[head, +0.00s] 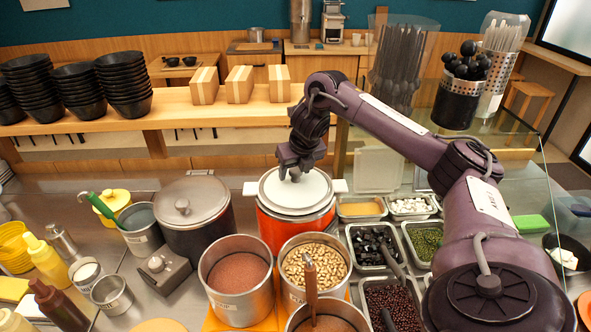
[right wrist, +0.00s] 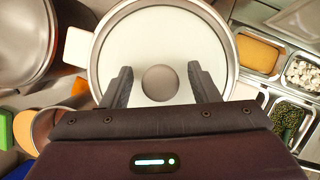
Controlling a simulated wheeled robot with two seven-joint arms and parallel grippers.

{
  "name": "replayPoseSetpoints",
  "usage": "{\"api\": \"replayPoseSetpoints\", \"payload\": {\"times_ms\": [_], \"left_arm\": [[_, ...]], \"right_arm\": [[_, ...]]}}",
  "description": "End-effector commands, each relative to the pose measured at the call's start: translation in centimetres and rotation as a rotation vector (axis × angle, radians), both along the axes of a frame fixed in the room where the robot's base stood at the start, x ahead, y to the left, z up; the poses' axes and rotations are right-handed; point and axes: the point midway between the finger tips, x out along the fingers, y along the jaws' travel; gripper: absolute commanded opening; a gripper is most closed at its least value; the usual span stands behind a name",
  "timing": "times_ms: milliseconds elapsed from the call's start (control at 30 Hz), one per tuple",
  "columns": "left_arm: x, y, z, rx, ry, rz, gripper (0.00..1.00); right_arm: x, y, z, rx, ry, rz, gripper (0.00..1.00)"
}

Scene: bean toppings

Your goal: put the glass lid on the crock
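The orange-red crock (head: 293,229) stands on the counter with a light handle at each side. The round glass lid (head: 310,195) lies flat on its top, pale inside a grey rim. In the right wrist view the lid (right wrist: 135,50) fills the middle, with its round grey knob (right wrist: 160,83) at the centre. My right gripper (head: 294,174) is directly above the lid, pointing down. In the right wrist view its two fingers (right wrist: 162,86) are apart, one on each side of the knob with gaps between. My left gripper is not in view.
A large grey lidded pot (head: 190,215) stands left of the crock. Tins of brown powder (head: 238,270) and beans (head: 313,266) stand in front. Topping trays (head: 375,250) sit close on the right. Stacked black bowls (head: 125,85) and boxes (head: 240,84) are on the shelf behind.

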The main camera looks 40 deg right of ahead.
Motion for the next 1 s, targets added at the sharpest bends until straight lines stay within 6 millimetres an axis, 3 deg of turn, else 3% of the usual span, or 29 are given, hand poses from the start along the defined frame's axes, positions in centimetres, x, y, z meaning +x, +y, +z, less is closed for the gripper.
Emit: {"api": "replayPoseSetpoints", "payload": {"times_ms": [267, 700, 1000], "left_arm": [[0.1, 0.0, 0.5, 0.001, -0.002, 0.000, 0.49], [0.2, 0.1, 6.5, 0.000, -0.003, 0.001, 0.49], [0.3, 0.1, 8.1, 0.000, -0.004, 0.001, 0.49]], "right_arm": [[-0.2, 0.0, 0.8, -0.002, -0.002, 0.001, 0.55], [-3.3, 1.0, 9.3, -0.003, -0.003, 0.001, 0.55], [-4.3, 1.4, 11.2, -0.001, -0.001, 0.000, 0.55]]}}
